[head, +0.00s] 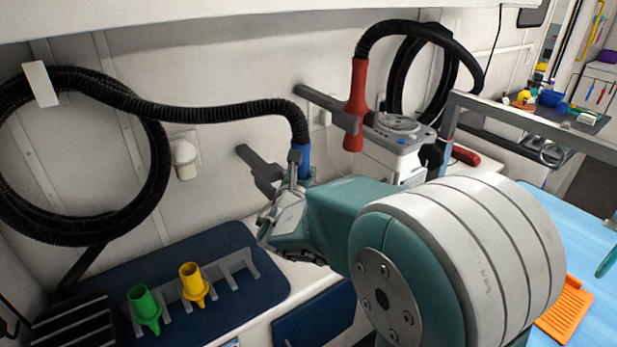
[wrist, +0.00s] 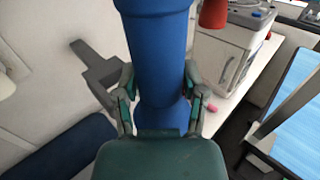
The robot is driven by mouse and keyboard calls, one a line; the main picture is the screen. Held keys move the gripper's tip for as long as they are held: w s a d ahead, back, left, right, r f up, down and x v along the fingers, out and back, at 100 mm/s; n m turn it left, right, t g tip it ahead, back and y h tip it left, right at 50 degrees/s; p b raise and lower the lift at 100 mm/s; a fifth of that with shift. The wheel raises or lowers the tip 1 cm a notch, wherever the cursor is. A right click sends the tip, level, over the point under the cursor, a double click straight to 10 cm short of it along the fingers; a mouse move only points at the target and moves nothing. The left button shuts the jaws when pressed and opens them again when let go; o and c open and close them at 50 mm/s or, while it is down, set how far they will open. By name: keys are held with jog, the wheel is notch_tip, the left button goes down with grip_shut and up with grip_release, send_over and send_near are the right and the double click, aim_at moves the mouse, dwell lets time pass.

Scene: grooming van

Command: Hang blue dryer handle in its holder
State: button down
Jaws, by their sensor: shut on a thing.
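The blue dryer handle (wrist: 158,60) stands roughly upright between the fingers of my gripper (wrist: 160,100) in the wrist view. My gripper is shut on it. In the head view only the top of the blue handle (head: 302,158) shows, joined to a black hose; my gripper (head: 290,195) and arm hide the rest. A grey forked holder (head: 262,172) sticks out from the wall, just left of the handle. It also shows empty in the wrist view (wrist: 98,70), left of the handle and apart from it.
A red dryer handle (head: 356,105) hangs in another grey holder (head: 325,105) to the right. A black hose (head: 150,110) loops on the left wall. Green (head: 145,305) and yellow (head: 193,283) nozzles stand on a rack over a dark blue mat (head: 235,240). A blue table (head: 590,250) is at right.

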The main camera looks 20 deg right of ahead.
jog(key=shift+w+d, duration=0.3)
jog(key=shift+w, duration=0.2)
jog(key=shift+w+f, duration=0.1)
jog(key=shift+w, duration=0.15)
jog(key=w+a, duration=0.4)
jog(key=w, duration=0.6)
jog(key=shift+w+f, duration=0.15)
jog(key=shift+f, duration=0.2)
jog(key=shift+r, duration=0.1)
dwell(0.6)
jog(key=shift+f, duration=0.7)
dwell(0.4)
